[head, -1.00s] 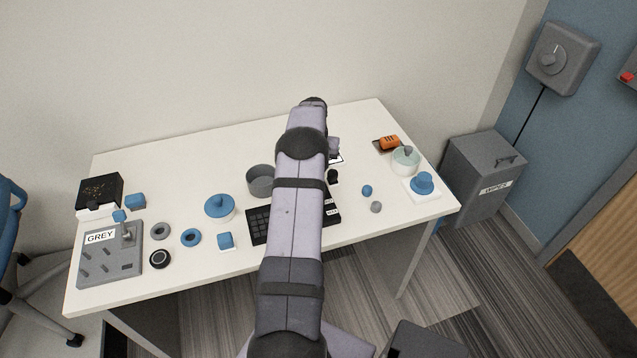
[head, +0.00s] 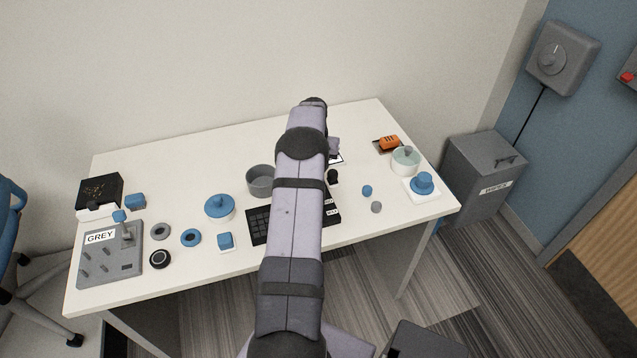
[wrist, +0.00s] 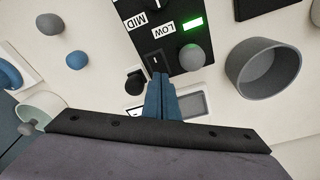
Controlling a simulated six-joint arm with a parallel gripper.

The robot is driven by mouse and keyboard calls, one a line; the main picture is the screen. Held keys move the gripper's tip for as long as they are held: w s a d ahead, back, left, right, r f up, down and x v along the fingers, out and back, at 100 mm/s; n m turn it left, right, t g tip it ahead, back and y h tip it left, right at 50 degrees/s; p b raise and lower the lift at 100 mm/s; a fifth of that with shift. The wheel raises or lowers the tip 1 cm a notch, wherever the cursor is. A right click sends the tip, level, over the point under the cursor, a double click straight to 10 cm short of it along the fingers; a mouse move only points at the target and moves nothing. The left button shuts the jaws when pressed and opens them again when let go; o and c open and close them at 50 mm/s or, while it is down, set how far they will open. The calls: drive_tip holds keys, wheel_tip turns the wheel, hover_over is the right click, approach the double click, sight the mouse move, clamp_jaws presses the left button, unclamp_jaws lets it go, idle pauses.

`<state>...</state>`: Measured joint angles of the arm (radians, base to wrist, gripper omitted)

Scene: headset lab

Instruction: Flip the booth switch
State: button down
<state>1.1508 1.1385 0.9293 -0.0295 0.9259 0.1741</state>
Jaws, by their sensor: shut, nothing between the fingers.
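My gripper (wrist: 160,92) is shut and empty, its blue fingers together in the wrist view. The fingertips are just below a small black switch (wrist: 156,59) with a white mark, near the end of a black panel (wrist: 176,62). I cannot tell whether they touch it. The panel carries "MID" and "LOW" labels, a grey knob (wrist: 193,58) and a lit green light (wrist: 192,23). No label naming a booth is readable. In the head view my arm covers part of the black panel (head: 259,226) and hides the fingertips.
A grey bowl (wrist: 264,65) stands right of the panel; a black knobbed item (wrist: 134,82) is left of the fingers. A grey lever box (head: 112,262) sits at the table's left. A blue-lidded pot (head: 219,207) and a pale pot (head: 405,161) stand on the white table (head: 160,160).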

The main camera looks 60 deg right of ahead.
drive_tip(key=shift+f+b, duration=0.5)
drive_tip(key=shift+f, duration=0.2)
idle(0.8)
wheel_tip(320, 180, up, 7)
drive_tip(key=p, duration=0.4)
idle(0.7)
drive_tip(key=shift+w, duration=0.1)
